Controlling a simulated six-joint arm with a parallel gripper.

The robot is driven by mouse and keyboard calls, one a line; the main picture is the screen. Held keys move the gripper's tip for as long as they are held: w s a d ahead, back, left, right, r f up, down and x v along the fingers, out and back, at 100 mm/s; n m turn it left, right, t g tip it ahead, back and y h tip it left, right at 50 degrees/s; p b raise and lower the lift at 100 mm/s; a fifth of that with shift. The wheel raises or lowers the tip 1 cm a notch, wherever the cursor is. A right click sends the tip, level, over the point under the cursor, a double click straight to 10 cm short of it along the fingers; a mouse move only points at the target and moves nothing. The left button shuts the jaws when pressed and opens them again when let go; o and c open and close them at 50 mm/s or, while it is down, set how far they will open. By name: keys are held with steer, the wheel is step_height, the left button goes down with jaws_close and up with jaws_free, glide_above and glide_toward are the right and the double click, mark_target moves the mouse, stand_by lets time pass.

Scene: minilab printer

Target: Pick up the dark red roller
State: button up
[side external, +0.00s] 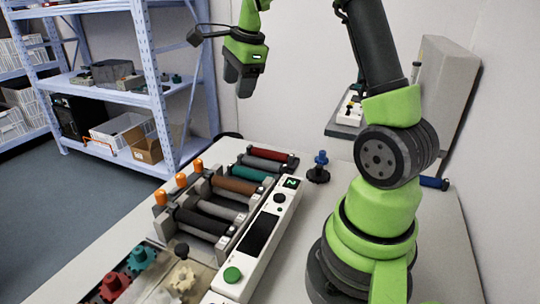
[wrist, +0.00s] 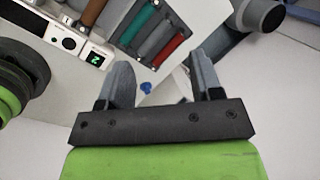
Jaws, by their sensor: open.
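The dark red roller (side external: 270,154) lies at the far end of the table, the last in a row behind a grey and a teal roller. In the wrist view the dark red roller (wrist: 168,50) lies in a grey tray, ahead of the fingers and a little apart from them. My gripper (side external: 238,88) is raised well above the table, over its far side. In the wrist view my gripper (wrist: 160,75) is open with nothing between its fingers.
A teal roller (side external: 252,172) and a grey roller (side external: 262,163) lie close beside the red one. A printer unit with brown, grey and black rollers and orange knobs (side external: 196,165) stands nearer. A blue-topped peg (side external: 319,166) stands right of the tray. Gears (side external: 141,257) lie at the front left.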

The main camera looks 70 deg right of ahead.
steer(key=d+f+m+g, duration=0.1)
steer(key=d+f+m, duration=0.5)
steer(key=d+f, duration=0.15)
steer(key=m+g, duration=0.1)
steer(key=m, duration=0.4)
glide_toward(270, 151)
steer(key=shift+y, duration=0.3)
steer(key=f, duration=0.2)
steer(key=d+f, duration=0.1)
steer(key=f, duration=0.1)
steer(key=shift+w+d, duration=0.1)
steer(key=shift+w, duration=0.15)
steer(key=shift+w+f, duration=0.2)
steer(key=shift+f, duration=1.35)
steer(key=shift+w+f, duration=0.15)
steer(key=shift+f, duration=1.35)
steer(key=c, duration=1)
